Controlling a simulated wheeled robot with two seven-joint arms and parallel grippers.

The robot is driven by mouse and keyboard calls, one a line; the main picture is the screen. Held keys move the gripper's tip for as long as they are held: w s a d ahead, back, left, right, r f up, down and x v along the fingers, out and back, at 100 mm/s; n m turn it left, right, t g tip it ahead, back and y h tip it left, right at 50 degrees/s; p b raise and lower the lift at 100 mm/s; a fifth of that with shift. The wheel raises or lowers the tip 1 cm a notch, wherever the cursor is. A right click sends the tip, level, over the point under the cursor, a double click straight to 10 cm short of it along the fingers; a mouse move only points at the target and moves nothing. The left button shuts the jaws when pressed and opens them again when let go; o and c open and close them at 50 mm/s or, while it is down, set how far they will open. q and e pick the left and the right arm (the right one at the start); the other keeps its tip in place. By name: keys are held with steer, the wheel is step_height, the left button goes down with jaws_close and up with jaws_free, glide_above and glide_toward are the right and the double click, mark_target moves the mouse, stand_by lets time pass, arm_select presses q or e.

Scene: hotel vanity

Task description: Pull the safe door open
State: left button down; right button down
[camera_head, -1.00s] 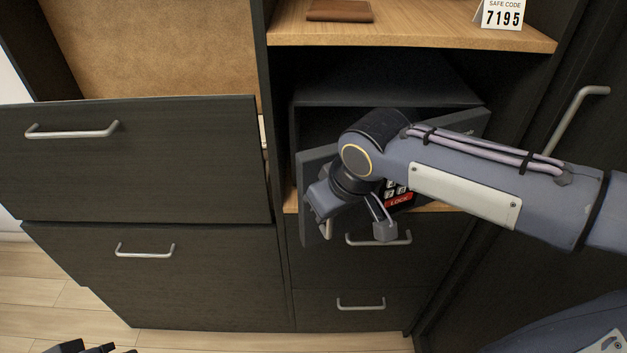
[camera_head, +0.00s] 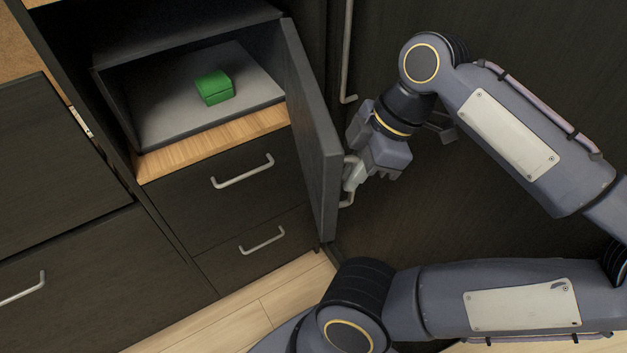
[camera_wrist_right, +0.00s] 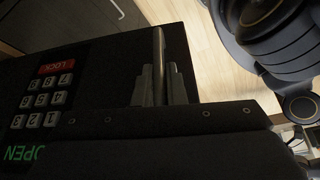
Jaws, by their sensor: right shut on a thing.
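The dark safe door (camera_head: 314,130) stands swung wide open in the head view, nearly edge-on, on the right side of the safe (camera_head: 118,105). My right gripper (camera_head: 352,182) is at the door's outer face, shut on its handle (camera_head: 347,201). The right wrist view shows the gripper's fingers (camera_wrist_right: 162,86) around the handle bar (camera_wrist_right: 159,50). Beside them is the keypad (camera_wrist_right: 47,98) with a red LOCK key and green "OPEN" text. A green box (camera_head: 214,87) sits on the grey safe floor. My left gripper is not in view.
Closed drawers with metal handles (camera_head: 243,172) are below the safe. A tall dark panel with a long handle (camera_head: 347,50) stands behind my right arm. More drawer fronts (camera_head: 60,260) are at left. Light wood floor (camera_head: 265,305) shows below.

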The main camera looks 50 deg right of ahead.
steer(key=shift+s+d, duration=0.5)
steer(key=shift+d, duration=0.4)
steer(key=shift+s+d, duration=0.45)
steer(key=shift+d, duration=0.45)
steer(key=shift+r, duration=0.1)
steer(key=c, duration=1.5)
jaws_free()
steer(key=v, duration=0.7)
steer(key=shift+d+r, duration=0.1)
steer(key=shift+r, duration=0.25)
steer(key=shift+s, duration=0.1)
